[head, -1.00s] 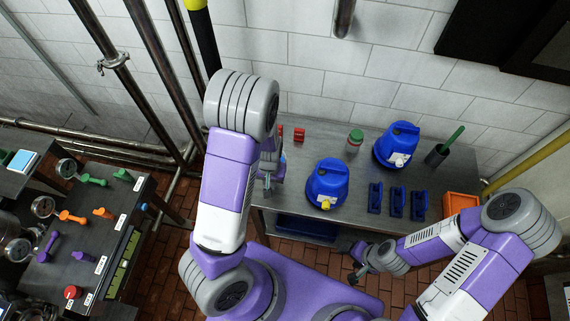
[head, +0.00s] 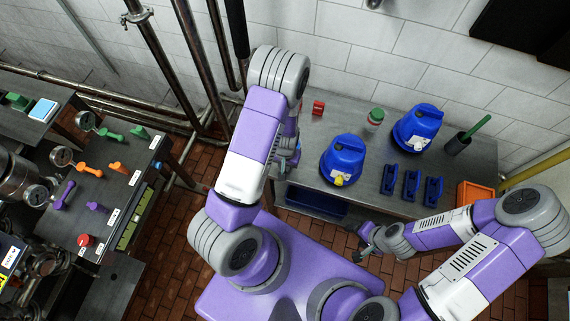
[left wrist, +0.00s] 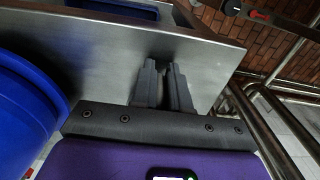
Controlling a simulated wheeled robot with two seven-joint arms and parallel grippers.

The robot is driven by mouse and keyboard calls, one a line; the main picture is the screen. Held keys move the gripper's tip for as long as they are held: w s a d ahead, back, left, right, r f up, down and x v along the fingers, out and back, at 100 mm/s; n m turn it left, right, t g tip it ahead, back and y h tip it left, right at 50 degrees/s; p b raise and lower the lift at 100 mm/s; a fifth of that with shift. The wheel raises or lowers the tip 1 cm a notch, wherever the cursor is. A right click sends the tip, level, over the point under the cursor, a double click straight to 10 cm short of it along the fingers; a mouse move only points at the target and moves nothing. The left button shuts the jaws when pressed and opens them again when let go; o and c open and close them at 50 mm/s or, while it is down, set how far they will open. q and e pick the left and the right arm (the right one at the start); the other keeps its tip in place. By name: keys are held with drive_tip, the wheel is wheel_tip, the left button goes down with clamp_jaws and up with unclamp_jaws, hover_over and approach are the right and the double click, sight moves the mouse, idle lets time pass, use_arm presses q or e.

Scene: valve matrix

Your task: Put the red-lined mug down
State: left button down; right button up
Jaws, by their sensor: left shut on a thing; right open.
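My left gripper (head: 287,165) is at the left end of the steel table, partly hidden by its own forearm in the head view. In the left wrist view its dark fingers (left wrist: 164,85) are close together in front of the steel table. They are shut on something. The red-lined mug cannot be made out in either view; the fingers and arm hide what is held. My right gripper (head: 362,245) is open and empty, low in front of the table's front edge.
The steel table (head: 305,178) carries two blue containers (head: 342,162) (head: 418,128), a small red object (head: 318,107), a green-capped jar (head: 375,118), several blue holders (head: 411,186) and an orange bin (head: 474,194). A valve bench (head: 110,185) stands left.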

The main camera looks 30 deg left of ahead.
use_arm(q)
drive_tip(key=shift+f, duration=0.1)
drive_tip(key=shift+f+b, duration=0.15)
drive_tip(key=shift+b, duration=0.15)
drive_tip(key=c, duration=1.1)
unclamp_jaws()
drive_tip(key=shift+r, duration=0.2)
